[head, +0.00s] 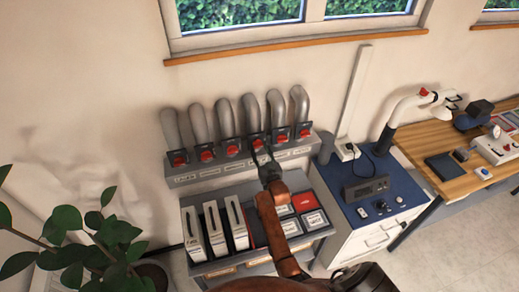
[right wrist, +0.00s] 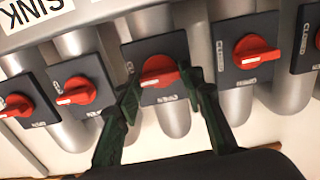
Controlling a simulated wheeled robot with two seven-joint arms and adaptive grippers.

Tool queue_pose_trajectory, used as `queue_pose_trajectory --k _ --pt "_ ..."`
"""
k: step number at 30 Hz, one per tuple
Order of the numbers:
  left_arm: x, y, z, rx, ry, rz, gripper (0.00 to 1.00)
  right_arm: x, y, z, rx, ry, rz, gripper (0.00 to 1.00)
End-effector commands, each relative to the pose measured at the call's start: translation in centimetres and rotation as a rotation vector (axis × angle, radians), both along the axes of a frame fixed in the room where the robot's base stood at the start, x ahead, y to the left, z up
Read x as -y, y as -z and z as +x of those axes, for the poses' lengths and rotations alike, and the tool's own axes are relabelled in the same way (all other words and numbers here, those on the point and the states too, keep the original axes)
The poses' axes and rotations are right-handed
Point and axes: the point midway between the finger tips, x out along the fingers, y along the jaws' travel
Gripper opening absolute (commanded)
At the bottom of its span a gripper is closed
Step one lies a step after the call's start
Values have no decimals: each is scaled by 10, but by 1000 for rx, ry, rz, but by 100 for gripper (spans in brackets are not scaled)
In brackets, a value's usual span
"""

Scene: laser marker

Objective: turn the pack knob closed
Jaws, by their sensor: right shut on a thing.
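A row of red knobs on dark square plates runs along the grey duct panel (head: 215,174) on the wall. My right gripper (head: 262,158) reaches up to the red knob (head: 257,143) third from the right. In the right wrist view, my right gripper (right wrist: 163,88) has its dark green fingers on either side of that red knob (right wrist: 158,70), shut on it. The knob's pale-tipped handle lies roughly sideways there, and a finger partly covers its right end. The label for this knob is not readable. My left gripper is not in view.
Neighbouring red knobs (right wrist: 258,52) and (right wrist: 76,91) sit close on both sides. Grey pipes (head: 250,112) rise above the panel. White binders (head: 215,228) stand on a shelf below. A blue-topped cabinet (head: 375,195) is on the right, and a plant (head: 95,232) is at lower left.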

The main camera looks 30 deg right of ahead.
Motion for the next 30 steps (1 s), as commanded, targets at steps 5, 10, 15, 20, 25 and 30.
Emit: queue_pose_trajectory --k 5,10,15,20,25,30 --pt "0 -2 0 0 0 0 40 -1 2 0 4 -1 35 12" --pt "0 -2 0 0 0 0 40 -1 2 0 7 -1 46 12" --pt "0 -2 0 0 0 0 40 -1 3 0 6 -1 46 12" --pt "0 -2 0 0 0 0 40 -1 3 0 6 -1 46 39" --pt "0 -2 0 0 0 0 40 0 2 0 7 -1 43 50" --pt "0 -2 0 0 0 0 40 0 1 0 8 0 42 54"
